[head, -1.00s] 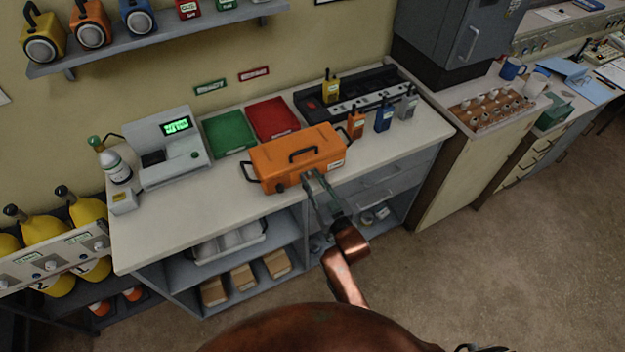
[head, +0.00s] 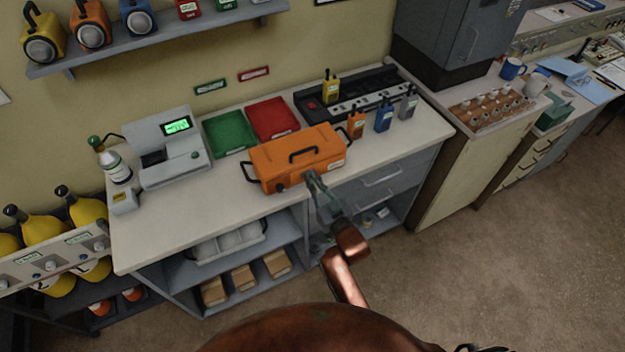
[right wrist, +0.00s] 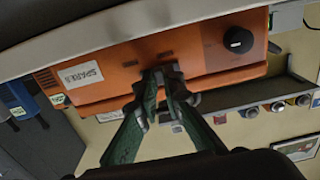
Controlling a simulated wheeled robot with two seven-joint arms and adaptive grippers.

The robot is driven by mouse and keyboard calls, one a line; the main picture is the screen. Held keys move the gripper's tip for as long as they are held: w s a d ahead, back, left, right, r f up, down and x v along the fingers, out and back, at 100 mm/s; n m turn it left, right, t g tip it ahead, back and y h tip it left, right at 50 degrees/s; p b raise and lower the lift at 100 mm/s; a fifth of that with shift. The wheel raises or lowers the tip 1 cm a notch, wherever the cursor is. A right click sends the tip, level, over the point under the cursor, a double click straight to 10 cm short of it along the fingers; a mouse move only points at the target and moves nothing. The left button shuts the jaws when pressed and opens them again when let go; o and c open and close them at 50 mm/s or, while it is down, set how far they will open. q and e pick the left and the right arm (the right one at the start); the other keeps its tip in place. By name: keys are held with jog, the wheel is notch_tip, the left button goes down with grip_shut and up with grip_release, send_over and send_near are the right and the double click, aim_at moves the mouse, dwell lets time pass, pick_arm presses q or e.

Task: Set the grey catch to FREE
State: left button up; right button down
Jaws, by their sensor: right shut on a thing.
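The orange case (head: 290,165) stands closed on the counter, with a dark handle on its lid. In the right wrist view its front face (right wrist: 205,60) appears upside down, with a round black knob (right wrist: 238,40) and a "SPARES" label (right wrist: 80,76). The grey catch (right wrist: 163,72) is on this front face, mostly hidden by my fingertips. My right gripper (head: 313,182) reaches the case front, and in the right wrist view its fingers (right wrist: 167,88) are shut on the catch. Small marks beside the catch are too small to read. My left gripper is not in view.
A green tray (head: 230,133) and a red tray (head: 273,119) lie behind the case. Several radios, including an orange one (head: 355,125), stand to its right. A grey machine with a lit screen (head: 165,150) stands left. The counter's front left (head: 190,220) is clear.

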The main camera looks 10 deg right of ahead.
jog(key=d+p, duration=0.1)
jog(key=d, duration=0.1)
jog(key=shift+w+d+r+p, duration=0.15)
jog(key=shift+w+d+p, duration=0.2)
jog(key=shift+w, duration=0.05)
jog(key=c, duration=2)
grip_release()
jog(key=shift+c, duration=0.2)
jog(key=shift+f, duration=0.2)
jog(key=v, duration=1.2)
jog(key=shift+r, duration=0.1)
